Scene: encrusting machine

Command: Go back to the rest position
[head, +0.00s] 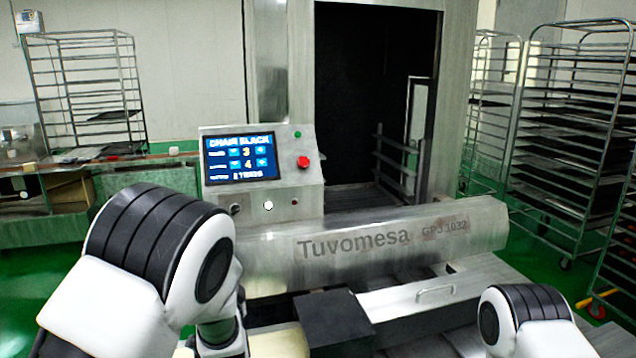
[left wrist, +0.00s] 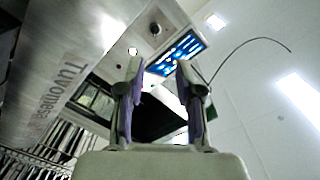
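The encrusting machine (head: 390,245), a metal body marked "Tuvomesa GPJ 1032", stands in front of me. Its control panel (head: 262,170) has a lit blue screen (head: 240,157), a red button (head: 304,162) and a green button (head: 298,134). My left arm rises at the lower left of the head view, and its gripper is hidden there. In the left wrist view my left gripper (left wrist: 158,75) is open with nothing between its fingers. It points up toward the panel, whose screen (left wrist: 176,53) shows beyond the fingertips. Only my right arm's upper part shows at the lower right; its gripper is out of view.
A wire rack (head: 85,90) stands at the back left. Tall tray racks (head: 570,130) stand on the right. A dark open doorway (head: 375,90) is behind the machine. A dark box (head: 335,322) sits in front of the machine, close to my left arm.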

